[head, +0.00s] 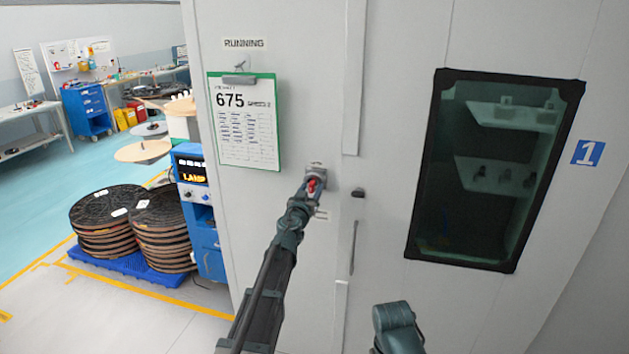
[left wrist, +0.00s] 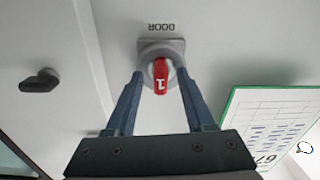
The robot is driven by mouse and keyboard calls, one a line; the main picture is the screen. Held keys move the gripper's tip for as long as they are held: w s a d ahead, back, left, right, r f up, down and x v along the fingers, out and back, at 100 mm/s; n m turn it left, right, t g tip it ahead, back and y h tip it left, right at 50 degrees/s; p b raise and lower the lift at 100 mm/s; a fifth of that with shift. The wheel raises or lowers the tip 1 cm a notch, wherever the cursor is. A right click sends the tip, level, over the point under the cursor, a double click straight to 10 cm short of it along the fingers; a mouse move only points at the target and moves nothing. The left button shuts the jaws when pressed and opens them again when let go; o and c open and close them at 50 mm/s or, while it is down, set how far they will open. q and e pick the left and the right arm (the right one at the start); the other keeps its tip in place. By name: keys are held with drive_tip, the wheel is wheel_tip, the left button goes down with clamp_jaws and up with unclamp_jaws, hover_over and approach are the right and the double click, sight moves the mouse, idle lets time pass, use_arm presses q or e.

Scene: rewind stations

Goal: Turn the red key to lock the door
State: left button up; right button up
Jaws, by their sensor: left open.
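The red key (left wrist: 161,77) sits in a grey round lock (left wrist: 150,48) on the pale cabinet wall, under a DOOR label in the left wrist view. In the head view a bit of the red key (head: 311,185) shows at the end of my left arm. My left gripper (left wrist: 160,80) is open, with one finger on each side of the key; I cannot tell whether they touch it. The door (head: 394,235) with a dark window is right of the lock. My right gripper is not in view; part of my right arm shows at the bottom.
A dark knob (head: 358,193) sticks out just right of the lock, and a vertical handle (head: 353,247) is below it. A clipboard (head: 247,122) reading 675 hangs to the left. Stacked reels (head: 107,222) stand on a blue pallet at the left.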

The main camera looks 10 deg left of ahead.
use_arm(q)
drive_tip(key=s, duration=1.4)
drive_tip(key=s+d+f+n+g+y+b, duration=0.1)
drive_tip(key=s+f+g+y+b, duration=0.3)
drive_tip(key=f, duration=0.5)
drive_tip(key=s+d+f+n+g+y+b, duration=0.1)
drive_tip(key=s+d+f+g+y, duration=0.1)
drive_tip(key=s+f+g, duration=0.5)
drive_tip(key=s+d+f+m+g+h+b, duration=0.1)
drive_tip(key=s+d+f+m+g+h, duration=0.1)
drive_tip(key=s+d+f, duration=0.4)
drive_tip(key=s+d+f+m+g+h+b, duration=0.2)
drive_tip(key=s+d+f+m+g, duration=0.2)
drive_tip(key=s+d+f, duration=0.3)
drive_tip(key=s+g, duration=0.1)
drive_tip(key=s, duration=0.4)
drive_tip(key=shift+s+d+f+m, duration=0.15)
drive_tip(key=shift+s+f+m, duration=0.2)
drive_tip(key=shift+f+m, duration=0.05)
